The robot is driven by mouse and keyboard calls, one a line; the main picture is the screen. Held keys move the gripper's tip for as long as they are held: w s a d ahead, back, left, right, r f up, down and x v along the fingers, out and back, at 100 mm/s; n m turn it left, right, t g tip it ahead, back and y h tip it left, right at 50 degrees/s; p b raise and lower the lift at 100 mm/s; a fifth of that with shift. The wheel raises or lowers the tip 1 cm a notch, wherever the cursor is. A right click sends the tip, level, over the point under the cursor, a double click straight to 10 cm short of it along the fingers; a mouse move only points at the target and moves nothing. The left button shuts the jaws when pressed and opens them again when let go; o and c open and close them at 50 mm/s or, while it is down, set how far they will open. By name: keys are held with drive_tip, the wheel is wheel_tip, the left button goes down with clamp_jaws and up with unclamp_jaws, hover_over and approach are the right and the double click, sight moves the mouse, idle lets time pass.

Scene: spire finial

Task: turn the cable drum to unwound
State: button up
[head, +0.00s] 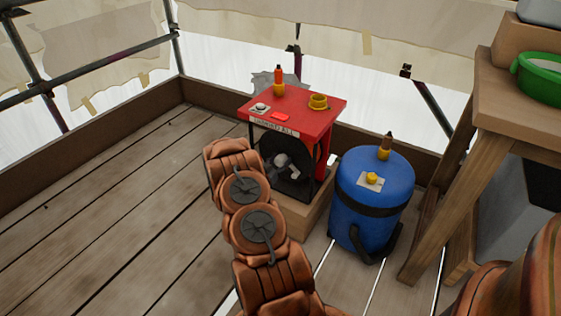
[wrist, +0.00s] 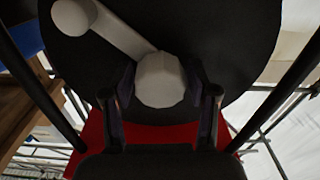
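The cable drum (head: 305,176) is a dark disc in the open front of a red-topped stand in the head view. In the wrist view its black face (wrist: 230,35) fills the upper part. A pale grey crank (wrist: 122,32) runs from the faceted hub (wrist: 158,80) to a round knob (wrist: 74,15) at upper left. My gripper (wrist: 160,85) has one finger on each side of the hub, and both pads appear to press against it. In the head view my copper-coloured arm hides part of the drum, and the fingers are hard to make out.
A blue barrel (head: 375,195) stands close on the right, beside a wooden bench (head: 500,110) with a green bowl (head: 540,80). Plank floor on the left is clear.

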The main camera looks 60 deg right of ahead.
drive_tip(key=shift+d+r, duration=0.1)
clamp_jaws()
drive_tip(key=shift+r, duration=0.15)
